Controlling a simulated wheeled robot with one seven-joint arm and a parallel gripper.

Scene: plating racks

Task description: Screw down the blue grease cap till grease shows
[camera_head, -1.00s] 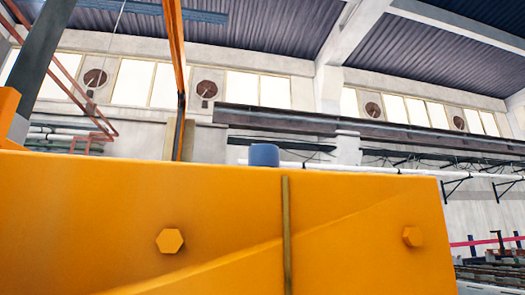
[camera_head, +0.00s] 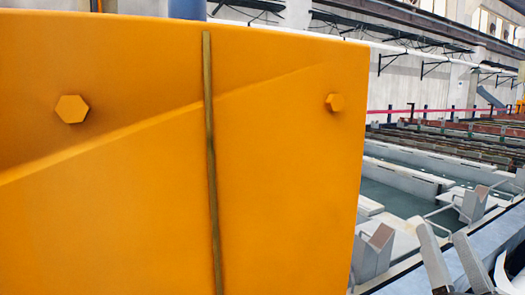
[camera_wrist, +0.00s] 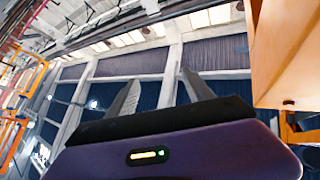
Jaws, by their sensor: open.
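The blue cap (camera_head: 188,9) stands on the top edge of a large yellow-orange housing (camera_head: 280,180) in the head view. Only its lower part shows; the frame's top edge cuts it off. No grease can be made out. In the wrist view my gripper (camera_wrist: 160,92) points upward, its two grey fingers spread apart with nothing between them. An orange block (camera_wrist: 282,50) is at the right of that view, apart from the fingers. The blue cap does not show in the wrist view.
The housing has hexagonal bolts (camera_head: 71,109) and a brownish vertical strip (camera_head: 212,170). To its right lie pale tanks (camera_head: 410,185) and long racks. Orange framework (camera_wrist: 18,120) is at the wrist view's left.

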